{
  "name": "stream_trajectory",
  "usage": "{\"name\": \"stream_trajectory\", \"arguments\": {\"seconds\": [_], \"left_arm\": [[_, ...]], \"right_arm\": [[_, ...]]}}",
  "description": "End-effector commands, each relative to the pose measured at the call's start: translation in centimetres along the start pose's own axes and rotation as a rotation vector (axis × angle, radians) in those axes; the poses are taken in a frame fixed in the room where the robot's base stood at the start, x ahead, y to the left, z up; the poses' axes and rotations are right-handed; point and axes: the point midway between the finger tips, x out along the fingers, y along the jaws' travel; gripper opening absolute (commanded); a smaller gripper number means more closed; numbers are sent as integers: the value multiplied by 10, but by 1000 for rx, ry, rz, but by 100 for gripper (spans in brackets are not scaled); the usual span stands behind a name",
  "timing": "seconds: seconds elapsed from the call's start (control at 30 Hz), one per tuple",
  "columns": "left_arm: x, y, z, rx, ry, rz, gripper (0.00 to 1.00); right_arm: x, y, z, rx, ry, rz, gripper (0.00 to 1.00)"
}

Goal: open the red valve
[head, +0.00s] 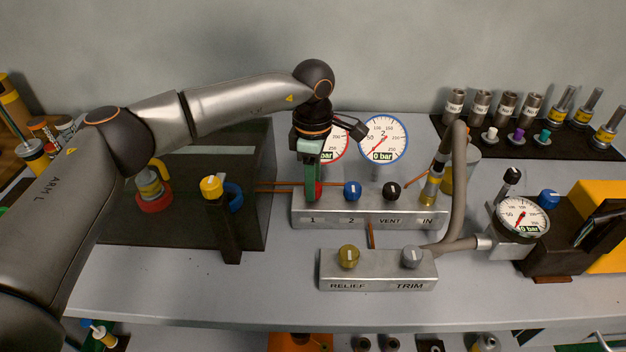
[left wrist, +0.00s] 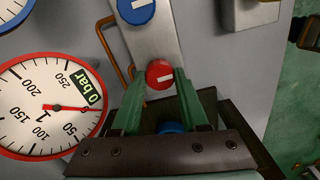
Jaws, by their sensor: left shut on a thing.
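The red valve (head: 319,189) is a round knob at position 1 on the grey manifold block (head: 370,215); most of it is hidden in the head view. The red-rimmed gauge 1 (left wrist: 45,105) reads 0 bar. My right gripper is not in view.
A blue knob (head: 352,190) and a black VENT knob (head: 391,190) stand right of the red one. The blue-rimmed gauge (head: 384,139) rises behind. A dark post with a yellow cap (head: 211,187) stands to the left. A RELIEF/TRIM block (head: 378,272) sits in front.

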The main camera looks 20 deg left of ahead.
Motion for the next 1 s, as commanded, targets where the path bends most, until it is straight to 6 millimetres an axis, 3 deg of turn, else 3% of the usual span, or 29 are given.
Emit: {"name": "stream_trajectory", "arguments": {"seconds": [0.27, 1.0], "left_arm": [[0, 0, 0, -160, 0, -1, 0], [-1, 0, 0, -855, 0, 1, 0]], "right_arm": [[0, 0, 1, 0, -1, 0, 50], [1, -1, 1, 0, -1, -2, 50]]}}
